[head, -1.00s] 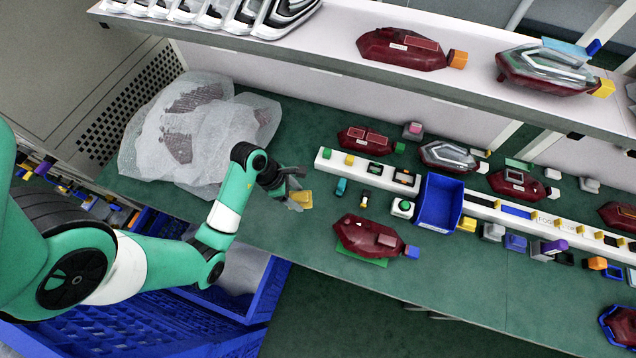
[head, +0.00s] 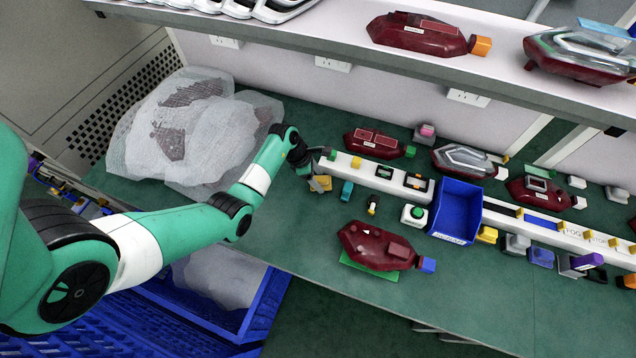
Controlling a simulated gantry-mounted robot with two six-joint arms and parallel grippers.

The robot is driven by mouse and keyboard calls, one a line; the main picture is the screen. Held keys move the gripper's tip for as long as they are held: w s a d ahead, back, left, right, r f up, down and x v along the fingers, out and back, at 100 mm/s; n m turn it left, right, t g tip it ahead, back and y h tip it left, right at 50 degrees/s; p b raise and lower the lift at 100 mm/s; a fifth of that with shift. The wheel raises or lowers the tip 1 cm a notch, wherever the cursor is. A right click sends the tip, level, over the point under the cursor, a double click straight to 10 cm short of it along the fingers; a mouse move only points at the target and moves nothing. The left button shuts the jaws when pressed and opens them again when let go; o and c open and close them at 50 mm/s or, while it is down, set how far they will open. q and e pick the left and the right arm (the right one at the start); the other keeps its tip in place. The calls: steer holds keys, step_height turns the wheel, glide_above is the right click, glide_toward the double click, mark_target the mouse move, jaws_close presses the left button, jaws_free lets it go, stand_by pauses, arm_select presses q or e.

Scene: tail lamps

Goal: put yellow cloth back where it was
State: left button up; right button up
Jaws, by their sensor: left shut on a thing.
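My left gripper (head: 313,176) is shut on the yellow cloth (head: 320,184), a small yellow piece at its fingertips. It is at the left end of the white strip (head: 395,178), just left of a small teal block (head: 346,190). I cannot tell whether the cloth touches the green table. My right gripper is not in view.
A red tail lamp (head: 378,247) lies on a green pad in front. A blue bin (head: 457,210) stands right of the strip's blocks. A white wrapped bundle (head: 190,130) covers the table's left end. A shelf (head: 330,48) overhangs the back. Blue crates (head: 265,300) stand below the front edge.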

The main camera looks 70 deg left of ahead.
arm_select(q)
steer(key=shift+f, duration=0.8)
steer(key=o, duration=1.3)
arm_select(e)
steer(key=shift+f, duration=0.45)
arm_select(q)
steer(key=p+v, duration=0.5)
steer(key=v, duration=0.7)
steer(key=shift+r+p, duration=0.2)
steer(key=shift+p, duration=0.1)
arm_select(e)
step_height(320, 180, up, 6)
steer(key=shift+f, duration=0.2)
